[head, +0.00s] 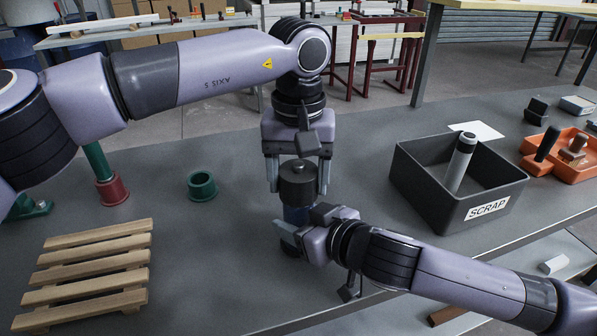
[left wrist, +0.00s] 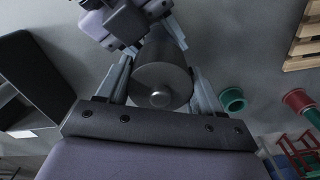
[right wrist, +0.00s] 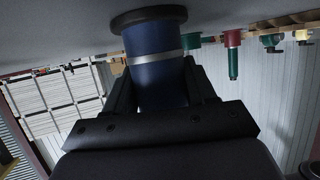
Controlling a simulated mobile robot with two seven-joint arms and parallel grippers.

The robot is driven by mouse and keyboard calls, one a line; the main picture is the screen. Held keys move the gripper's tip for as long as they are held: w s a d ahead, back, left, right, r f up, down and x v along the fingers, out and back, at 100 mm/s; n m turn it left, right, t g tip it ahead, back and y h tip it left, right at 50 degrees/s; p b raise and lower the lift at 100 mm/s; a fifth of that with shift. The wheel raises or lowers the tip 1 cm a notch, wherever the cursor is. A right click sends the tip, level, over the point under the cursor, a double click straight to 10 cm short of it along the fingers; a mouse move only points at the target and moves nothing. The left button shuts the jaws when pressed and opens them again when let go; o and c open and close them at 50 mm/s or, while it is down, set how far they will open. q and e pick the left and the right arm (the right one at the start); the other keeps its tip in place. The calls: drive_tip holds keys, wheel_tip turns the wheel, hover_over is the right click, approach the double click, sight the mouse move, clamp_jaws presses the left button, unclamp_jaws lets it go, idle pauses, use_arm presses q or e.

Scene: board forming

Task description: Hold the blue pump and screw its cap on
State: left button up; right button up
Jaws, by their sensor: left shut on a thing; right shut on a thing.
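The blue pump (head: 297,214) stands upright on the grey table in the head view, with its lower part partly hidden by my right gripper. Its dark grey cap (head: 298,180) is at its top, and the cap's round top with a small knob shows in the left wrist view (left wrist: 160,84). My left gripper (head: 298,178) comes from above and is shut on the cap. My right gripper (head: 288,232) comes from the right and is shut on the pump's blue body, which shows with a silver band in the right wrist view (right wrist: 152,50). Whether the cap's threads are engaged is hidden.
A dark SCRAP bin (head: 425,190) with a black-and-silver cylinder (head: 460,163) stands to the right. An orange tray (head: 575,172) lies beyond it. A wooden pallet (head: 90,265) and a green ring (head: 202,186) are on the left. The table between the pallet and pump is clear.

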use_arm(q)
drive_tip(key=shift+f, duration=0.2)
drive_tip(key=o, duration=1.1)
drive_tip(key=shift+c, duration=0.2)
